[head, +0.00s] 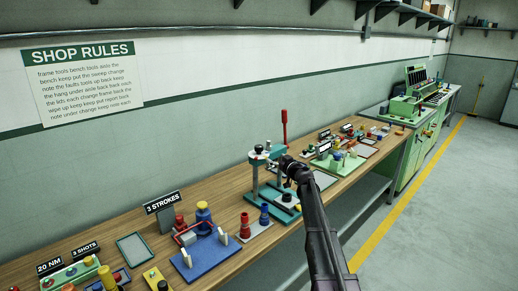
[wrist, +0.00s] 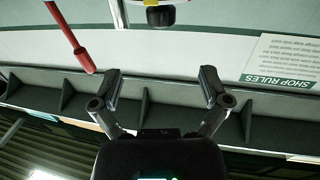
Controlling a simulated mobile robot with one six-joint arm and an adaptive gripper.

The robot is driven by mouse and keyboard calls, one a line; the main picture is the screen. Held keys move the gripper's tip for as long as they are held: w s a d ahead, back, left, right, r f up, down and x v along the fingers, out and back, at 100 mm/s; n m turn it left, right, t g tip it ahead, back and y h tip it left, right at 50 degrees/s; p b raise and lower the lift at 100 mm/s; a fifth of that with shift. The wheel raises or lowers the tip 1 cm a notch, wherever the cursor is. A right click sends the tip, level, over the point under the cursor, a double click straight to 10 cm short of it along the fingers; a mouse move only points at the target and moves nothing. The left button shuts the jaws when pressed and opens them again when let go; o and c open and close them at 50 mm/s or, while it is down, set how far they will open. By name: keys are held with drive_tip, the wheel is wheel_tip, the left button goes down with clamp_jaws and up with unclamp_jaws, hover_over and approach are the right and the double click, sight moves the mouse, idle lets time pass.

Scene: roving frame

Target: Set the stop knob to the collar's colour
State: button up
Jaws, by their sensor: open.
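A teal press (head: 254,175) with a red-handled lever (head: 284,125) stands on the bench. On its top is a pale round part with a dark knob (head: 258,149). In the wrist view a black knob (wrist: 160,16) on a pale part shows at the top edge, partly cut off, with a small yellow spot above it. The red lever (wrist: 70,36) is at upper left. My gripper (head: 284,161) is at the press head; in the wrist view its fingers (wrist: 159,76) are spread with nothing between them, below the black knob. I cannot tell which part is the collar.
A red stacked piece (head: 245,226) and a blue one (head: 264,214) stand in front of the press. A blue board (head: 207,256) and a "3 STROKES" sign (head: 163,202) are to the left. Small fixtures crowd the wooden bench to the right. The floor (head: 440,220) is clear.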

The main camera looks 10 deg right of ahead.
sight(262, 149)
drive_tip(key=shift+w+a, duration=0.1)
drive_tip(key=x, duration=1.3)
drive_tip(key=shift+w+a, duration=0.2)
drive_tip(key=shift+w, duration=0.1)
drive_tip(key=shift+c, duration=0.2)
drive_tip(key=c, duration=1.1)
